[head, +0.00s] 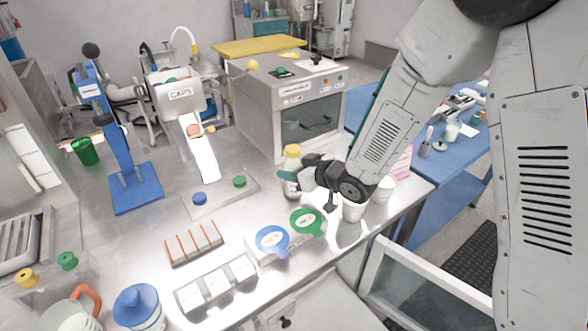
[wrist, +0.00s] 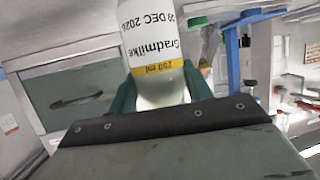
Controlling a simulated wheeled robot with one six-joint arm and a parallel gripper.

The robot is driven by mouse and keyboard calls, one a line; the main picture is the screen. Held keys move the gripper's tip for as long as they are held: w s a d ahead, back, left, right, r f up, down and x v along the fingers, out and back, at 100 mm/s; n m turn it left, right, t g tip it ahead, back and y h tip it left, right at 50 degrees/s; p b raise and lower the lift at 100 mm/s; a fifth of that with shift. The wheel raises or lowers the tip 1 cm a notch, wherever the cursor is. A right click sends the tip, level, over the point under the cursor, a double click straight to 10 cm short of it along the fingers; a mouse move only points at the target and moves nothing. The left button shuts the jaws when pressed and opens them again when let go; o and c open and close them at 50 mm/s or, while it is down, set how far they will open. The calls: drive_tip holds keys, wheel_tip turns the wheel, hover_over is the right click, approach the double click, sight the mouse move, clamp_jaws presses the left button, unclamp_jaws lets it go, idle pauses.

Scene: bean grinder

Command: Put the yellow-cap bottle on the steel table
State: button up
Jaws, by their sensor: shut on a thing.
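The yellow-cap bottle (head: 292,165) is pale with a yellow cap and stands roughly upright in my gripper (head: 290,187), over the right part of the steel table (head: 228,225). My gripper is shut on its lower part. In the wrist view the bottle (wrist: 158,50) shows upside down, with its label reading "Gradmilke", between the green fingers (wrist: 158,92). Its cap is out of that view. The head view does not show clearly whether the bottle's base touches the table.
A steel oven-like box (head: 290,105) stands close behind the bottle. White cups (head: 353,210) stand right of it, partly behind my arm. Green (head: 307,222) and blue (head: 272,239) round-topped items stand in front. A blue stand (head: 135,188) is at left. Bare table lies between the small plate and the racks.

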drive_tip(key=shift+f, duration=0.1)
drive_tip(key=o, duration=1.2)
drive_tip(key=shift+c, duration=0.2)
drive_tip(key=shift+s+d+r, duration=0.1)
drive_tip(key=shift+r, duration=0.1)
drive_tip(key=v, duration=1.1)
drive_tip(key=shift+s+d, duration=0.25)
drive_tip(key=shift+d, duration=0.1)
